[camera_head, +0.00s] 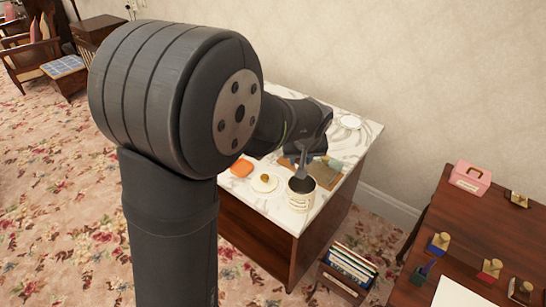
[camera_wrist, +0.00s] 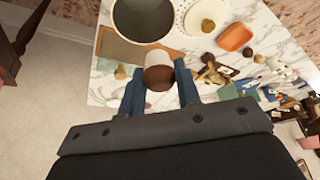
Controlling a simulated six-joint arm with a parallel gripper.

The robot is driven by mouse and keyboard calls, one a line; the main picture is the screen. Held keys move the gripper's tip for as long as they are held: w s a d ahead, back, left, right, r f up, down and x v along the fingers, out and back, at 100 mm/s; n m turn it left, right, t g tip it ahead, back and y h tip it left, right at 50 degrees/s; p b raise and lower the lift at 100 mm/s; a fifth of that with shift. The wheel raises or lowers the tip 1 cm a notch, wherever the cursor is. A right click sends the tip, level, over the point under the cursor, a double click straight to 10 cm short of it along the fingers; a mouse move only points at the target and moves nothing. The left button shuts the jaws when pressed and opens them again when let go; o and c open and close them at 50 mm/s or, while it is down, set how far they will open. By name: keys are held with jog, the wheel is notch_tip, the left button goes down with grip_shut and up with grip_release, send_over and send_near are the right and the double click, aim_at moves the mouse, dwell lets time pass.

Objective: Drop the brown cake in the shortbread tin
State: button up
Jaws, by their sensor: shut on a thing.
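The brown cake (camera_wrist: 158,76), brown with a pale cream part, is held between the two fingers of my gripper (camera_wrist: 159,80) in the wrist view. The shortbread tin (camera_wrist: 128,33) is a round, open tin with a dark grey inside, just beyond the cake. In the head view the cream tin (camera_head: 300,199) stands on the marble table top, with my gripper (camera_head: 303,171) above it or close to its rim. The cake cannot be made out in the head view. Whether it is over the opening is hard to tell; in the wrist view it appears beside the near rim.
A brown board (camera_head: 325,175) lies behind the tin. Several small items crowd the right of the wrist view. A white saucer (camera_head: 348,122) is farther back.

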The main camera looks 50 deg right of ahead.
jog(key=shift+s+d+r, duration=0.15)
jog(key=shift+s+d, duration=0.05)
jog(key=shift+s, duration=0.4)
notch_tip(320, 180, down, 6)
dwell(0.5)
dwell(0.9)
jog(key=o, duration=1)
jog(key=shift+o, duration=0.2)
jog(key=shift+a+r, duration=0.1)
jog(key=shift+r, duration=2.4)
